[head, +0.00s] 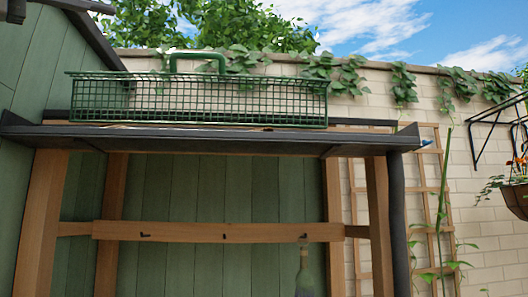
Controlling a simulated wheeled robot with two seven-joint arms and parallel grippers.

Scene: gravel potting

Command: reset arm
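Neither of my grippers is in the head view, and no part of my arms shows. The view looks up at a wooden frame with a dark top shelf (200,142). A green wire basket (240,102) with a raised handle stands on the shelf. No gravel or pot being filled can be made out. What lies below the lower picture edge is hidden.
A wooden rail (215,231) with hooks crosses the frame, and a hand tool (304,272) hangs at its right. A trellis (428,200) and a hanging planter (516,197) are at the right, before a pale brick wall (480,225). Green boards (40,65) stand left.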

